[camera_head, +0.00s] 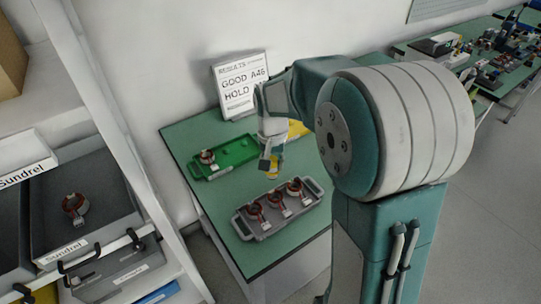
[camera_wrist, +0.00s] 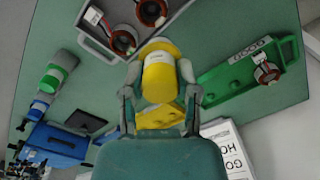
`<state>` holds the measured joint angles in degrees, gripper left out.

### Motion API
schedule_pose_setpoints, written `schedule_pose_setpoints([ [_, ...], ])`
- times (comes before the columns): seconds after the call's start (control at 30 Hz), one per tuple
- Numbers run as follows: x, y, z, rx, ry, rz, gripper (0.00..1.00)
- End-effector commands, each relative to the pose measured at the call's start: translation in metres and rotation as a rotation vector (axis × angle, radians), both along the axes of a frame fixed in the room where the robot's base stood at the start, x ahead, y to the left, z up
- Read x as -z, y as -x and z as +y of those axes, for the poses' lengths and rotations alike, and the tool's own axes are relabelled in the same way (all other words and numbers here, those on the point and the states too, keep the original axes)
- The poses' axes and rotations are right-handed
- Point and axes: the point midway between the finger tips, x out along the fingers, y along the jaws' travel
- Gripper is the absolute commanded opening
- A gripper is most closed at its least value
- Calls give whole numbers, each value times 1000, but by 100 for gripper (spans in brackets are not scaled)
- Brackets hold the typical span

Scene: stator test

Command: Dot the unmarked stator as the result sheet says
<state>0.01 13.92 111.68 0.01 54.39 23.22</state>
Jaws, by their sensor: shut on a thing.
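My gripper (camera_wrist: 160,100) is shut on a yellow cylindrical marker (camera_wrist: 160,75). In the head view, my gripper (camera_head: 270,160) holds the marker above the table, behind the grey tray (camera_head: 240,226). That tray carries three copper-wound stators, one (camera_head: 295,187) at its right end; two, including one stator (camera_wrist: 124,41), show in the wrist view. A green tray (camera_head: 237,147) labelled GOOD in the wrist view holds one stator (camera_head: 207,157). The result sheet (camera_head: 240,84) stands at the back; it reads GOOD A46 and HOLD, the rest hidden. I cannot make out dots on the stators.
A yellow tray (camera_head: 298,128) is partly hidden behind my arm. A shelf with a stator bin (camera_head: 90,235) is left of the table.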

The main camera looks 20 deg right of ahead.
Motion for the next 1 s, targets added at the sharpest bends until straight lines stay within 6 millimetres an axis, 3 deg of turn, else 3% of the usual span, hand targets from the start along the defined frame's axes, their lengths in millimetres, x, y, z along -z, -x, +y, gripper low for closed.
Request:
schedule_pose_setpoints([
  [0.5,39,0,0,0,0,1,0],
  [1.0,41,0,0,0,0,0,0],
])
